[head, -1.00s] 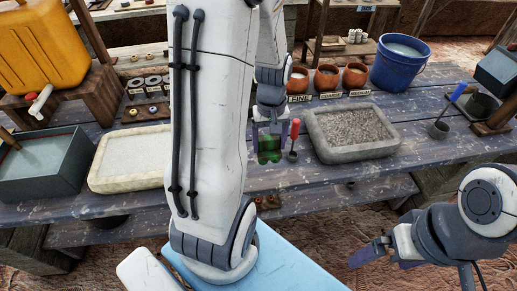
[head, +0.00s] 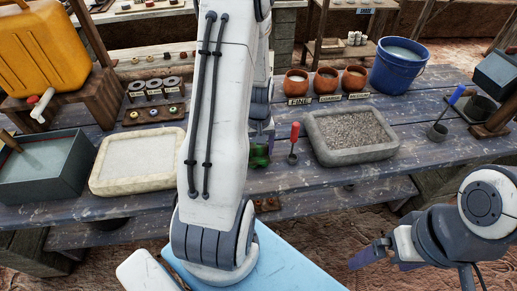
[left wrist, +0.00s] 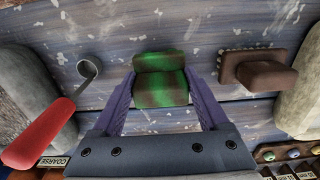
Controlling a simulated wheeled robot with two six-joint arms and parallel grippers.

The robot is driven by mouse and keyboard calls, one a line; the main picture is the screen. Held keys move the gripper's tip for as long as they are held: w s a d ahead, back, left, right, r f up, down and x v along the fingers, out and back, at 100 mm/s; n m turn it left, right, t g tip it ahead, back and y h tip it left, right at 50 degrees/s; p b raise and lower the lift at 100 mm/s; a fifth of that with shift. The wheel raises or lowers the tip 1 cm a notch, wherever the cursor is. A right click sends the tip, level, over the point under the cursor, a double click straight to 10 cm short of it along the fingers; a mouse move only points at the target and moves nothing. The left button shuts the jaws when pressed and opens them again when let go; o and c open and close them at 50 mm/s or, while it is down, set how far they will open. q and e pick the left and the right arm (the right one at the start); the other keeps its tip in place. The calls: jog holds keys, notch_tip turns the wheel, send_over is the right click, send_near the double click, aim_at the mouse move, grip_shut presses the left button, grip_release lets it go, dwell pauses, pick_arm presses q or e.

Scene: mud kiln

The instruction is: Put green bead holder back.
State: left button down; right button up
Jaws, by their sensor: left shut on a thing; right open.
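The green bead holder (head: 259,157) is a small green block with brown bands, partly hidden by my left arm in the head view. It also shows in the left wrist view (left wrist: 160,80), between the purple fingers of my left gripper (left wrist: 161,95). My left gripper (head: 261,136) is shut on it, over the workbench near its front edge. I cannot tell whether the holder touches the bench. My right gripper (head: 378,254) is open and empty, in front of the bench at the lower right.
A red-handled ladle (head: 294,141) stands just right of the holder, beside the grey gravel tray (head: 318,147). A pale tray (head: 99,181) lies left. A brown block on a base (left wrist: 265,75) is near the holder in the wrist view. A bead rack (head: 136,117) stands further back.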

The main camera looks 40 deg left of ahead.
pick_arm(q)
jog(key=shift+f, duration=0.15)
grip_release()
jog(key=shift+r, duration=0.35)
notch_tip(320, 180, up, 12)
jog(key=shift+f, duration=0.15)
